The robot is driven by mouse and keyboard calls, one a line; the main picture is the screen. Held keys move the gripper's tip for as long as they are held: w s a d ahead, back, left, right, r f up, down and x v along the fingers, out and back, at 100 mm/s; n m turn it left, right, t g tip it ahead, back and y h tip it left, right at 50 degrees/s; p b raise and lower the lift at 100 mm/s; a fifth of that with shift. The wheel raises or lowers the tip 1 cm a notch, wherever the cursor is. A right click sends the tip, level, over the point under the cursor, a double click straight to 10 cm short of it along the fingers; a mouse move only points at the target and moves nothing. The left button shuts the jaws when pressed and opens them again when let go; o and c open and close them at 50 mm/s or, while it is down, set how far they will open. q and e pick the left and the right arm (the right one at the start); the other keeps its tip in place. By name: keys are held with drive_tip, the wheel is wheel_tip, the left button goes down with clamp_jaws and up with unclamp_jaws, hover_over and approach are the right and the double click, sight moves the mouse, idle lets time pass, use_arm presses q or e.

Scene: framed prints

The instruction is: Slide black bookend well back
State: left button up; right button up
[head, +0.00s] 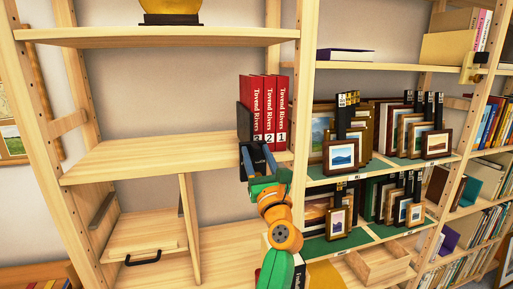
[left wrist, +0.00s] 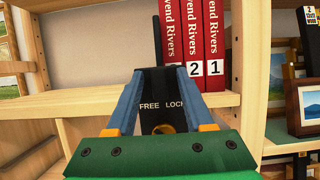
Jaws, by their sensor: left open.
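The black bookend (head: 244,123) stands upright on the middle shelf, at the left side of the red books (head: 270,105) numbered 3, 2 and 1. In the left wrist view, its black front part (left wrist: 160,90) carries the words FREE and LOCK, with a brass-coloured knob below. This part reaches to the shelf's front edge. My left gripper (head: 255,149) is at that edge, in front of the books. Its two blue fingers are open, one on each side of the black part; I cannot tell whether they touch it. My right gripper is not in view.
The middle shelf (head: 150,155) is bare to the left of the bookend. A wooden upright (head: 303,90) stands close to the right of the books. Framed prints (head: 342,154) fill the neighbouring bay. A board with a black handle (head: 142,258) lies lower left.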

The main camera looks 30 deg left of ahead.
use_arm(q)
drive_tip(key=shift+s+d, duration=0.1)
drive_tip(key=shift+s, duration=0.15)
drive_tip(key=c, duration=0.3)
clamp_jaws()
drive_tip(key=shift+f, duration=0.1)
idle(0.7)
